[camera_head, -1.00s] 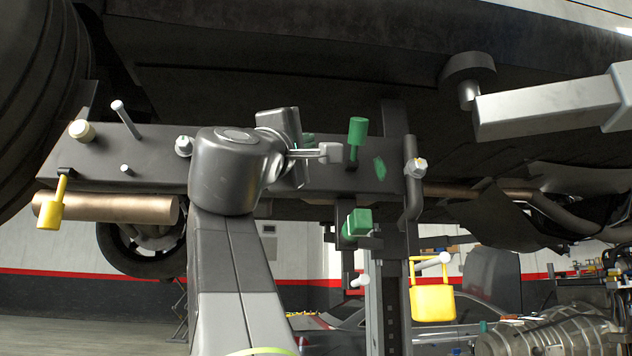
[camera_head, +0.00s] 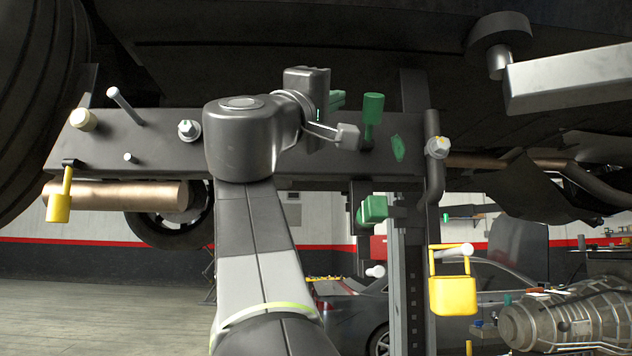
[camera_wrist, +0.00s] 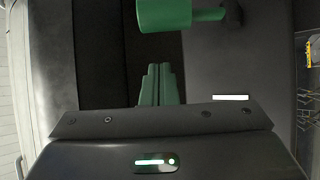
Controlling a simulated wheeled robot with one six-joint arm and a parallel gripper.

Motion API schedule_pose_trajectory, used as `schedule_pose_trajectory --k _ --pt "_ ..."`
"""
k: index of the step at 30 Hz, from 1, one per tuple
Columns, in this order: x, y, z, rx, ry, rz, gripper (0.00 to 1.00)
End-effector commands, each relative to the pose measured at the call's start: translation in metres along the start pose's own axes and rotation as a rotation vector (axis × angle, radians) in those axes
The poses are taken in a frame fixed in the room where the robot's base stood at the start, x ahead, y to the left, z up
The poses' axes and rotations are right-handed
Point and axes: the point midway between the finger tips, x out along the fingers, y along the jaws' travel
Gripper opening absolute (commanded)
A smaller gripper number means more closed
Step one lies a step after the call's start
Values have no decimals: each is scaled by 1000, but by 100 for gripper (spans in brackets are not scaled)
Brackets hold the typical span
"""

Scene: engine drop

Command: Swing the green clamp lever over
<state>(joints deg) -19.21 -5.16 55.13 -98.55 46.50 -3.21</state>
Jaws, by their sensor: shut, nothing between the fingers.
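In the wrist view the shut fingers (camera_wrist: 160,72) point toward the grip, with a small gap in the picture; contact is not visible.
The dark crossbeam (camera_head: 85,150) carries bolts and pins. A second green block (camera_head: 374,209) hangs below the lever. A yellow padlock (camera_head: 453,294) hangs at right, another yellow piece (camera_head: 59,208) at left. A green mark (camera_head: 398,148) is right of the lever. The car underside is close above.

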Motion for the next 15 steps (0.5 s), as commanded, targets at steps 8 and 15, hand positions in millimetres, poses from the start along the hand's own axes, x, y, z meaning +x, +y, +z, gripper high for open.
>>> schedule_pose_trajectory --k 8,15 --pt "42 3 0 -3 -4 1 0" --pt "22 1 23 -1 -1 1 0"
